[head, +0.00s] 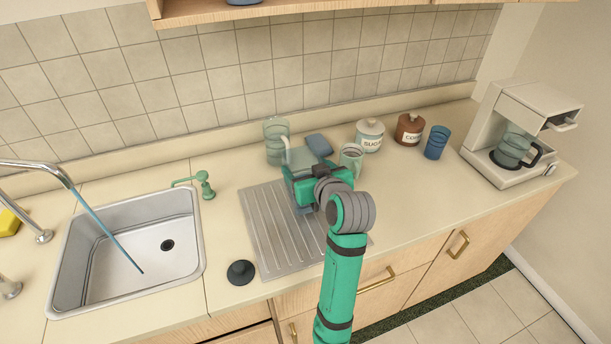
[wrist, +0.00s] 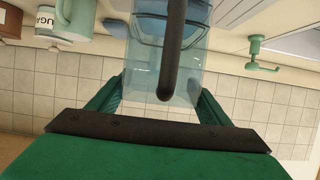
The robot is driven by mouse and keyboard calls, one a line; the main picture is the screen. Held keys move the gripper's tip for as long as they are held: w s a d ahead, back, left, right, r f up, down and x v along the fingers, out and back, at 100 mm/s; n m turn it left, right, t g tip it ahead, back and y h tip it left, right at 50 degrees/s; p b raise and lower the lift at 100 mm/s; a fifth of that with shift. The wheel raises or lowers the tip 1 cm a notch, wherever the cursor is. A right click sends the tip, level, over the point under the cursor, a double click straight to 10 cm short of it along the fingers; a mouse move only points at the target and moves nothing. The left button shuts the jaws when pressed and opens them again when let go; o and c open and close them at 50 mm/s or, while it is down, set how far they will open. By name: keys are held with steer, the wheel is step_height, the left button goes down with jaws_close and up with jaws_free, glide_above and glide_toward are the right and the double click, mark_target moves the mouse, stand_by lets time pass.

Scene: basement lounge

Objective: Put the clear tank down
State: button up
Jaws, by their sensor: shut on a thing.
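The clear tank (wrist: 140,85) is a see-through, bluish box between my gripper's two green fingers in the wrist view. A dark bar crosses in front of it there. In the head view, my gripper (head: 303,172) is shut on the tank over the back of the ridged metal drainboard (head: 275,235). Only a pale part of the tank (head: 298,157) shows there; my gripper and arm hide most of it. I cannot tell whether its underside touches anything.
A clear pitcher (head: 276,141) stands close behind left. A pale green mug (head: 351,159), sugar jar (head: 369,136), brown jar (head: 409,129) and blue cup (head: 436,143) stand right. The coffee maker (head: 520,130) is far right. Water runs into the sink (head: 130,250). A black stopper (head: 240,272) lies front left.

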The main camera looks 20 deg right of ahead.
step_height(320, 180, down, 3)
steer(key=shift+r, duration=0.1)
steer(key=shift+a, duration=0.4)
steer(key=shift+d+f, duration=0.1)
steer(key=shift+f, duration=0.1)
steer(key=o, duration=1.9)
steer(key=shift+s+d+f, duration=0.1)
steer(key=shift+c, duration=0.2)
